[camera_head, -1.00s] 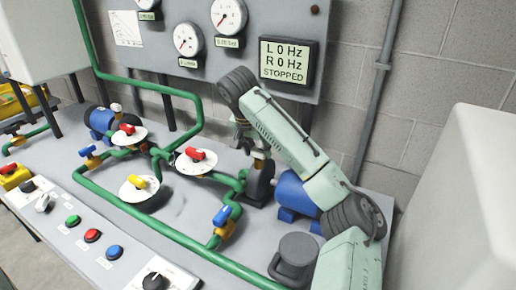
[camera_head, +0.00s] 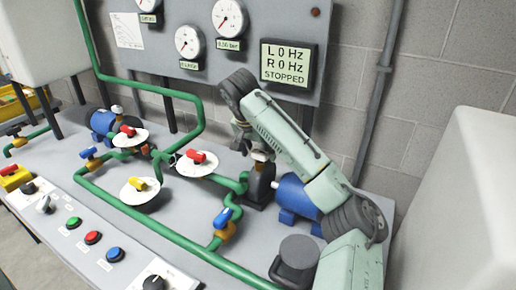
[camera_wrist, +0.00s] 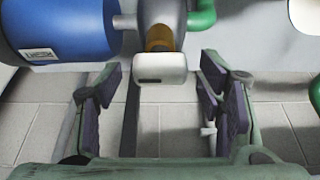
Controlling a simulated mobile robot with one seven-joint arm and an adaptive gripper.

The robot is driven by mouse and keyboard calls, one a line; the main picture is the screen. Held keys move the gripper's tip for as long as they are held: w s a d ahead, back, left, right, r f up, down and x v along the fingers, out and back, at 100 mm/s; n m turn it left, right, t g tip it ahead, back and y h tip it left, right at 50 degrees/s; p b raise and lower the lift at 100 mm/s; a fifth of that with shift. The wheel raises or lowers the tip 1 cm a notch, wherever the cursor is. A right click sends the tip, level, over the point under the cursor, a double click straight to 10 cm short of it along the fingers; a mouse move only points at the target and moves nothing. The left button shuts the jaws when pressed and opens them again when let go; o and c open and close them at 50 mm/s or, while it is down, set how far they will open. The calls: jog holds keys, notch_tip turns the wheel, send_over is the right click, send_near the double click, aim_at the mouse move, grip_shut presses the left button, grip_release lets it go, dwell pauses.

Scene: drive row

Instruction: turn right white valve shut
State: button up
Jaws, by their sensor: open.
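The right white valve shows a white handle (camera_wrist: 160,68) on a brass stem in the wrist view, end towards me. It sits beside a grey pump body (camera_wrist: 163,14) and a blue motor (camera_wrist: 62,28). My gripper (camera_wrist: 162,85) is open, with one dark-padded finger on each side of the handle in the picture and clear gaps to both. In the head view the white handle (camera_head: 262,156) is partly hidden behind my gripper (camera_head: 242,138). I cannot tell how deep the handle lies between the fingers.
Valves with red handles (camera_head: 198,158), a yellow handle (camera_head: 139,184) and blue handles (camera_head: 222,218) stand on green pipes to the left. The display (camera_head: 287,62) reads L 0 Hz, R 0 Hz, STOPPED. A grey cylinder (camera_head: 298,251) stands at the front right.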

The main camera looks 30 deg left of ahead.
jog(key=v, duration=1.2)
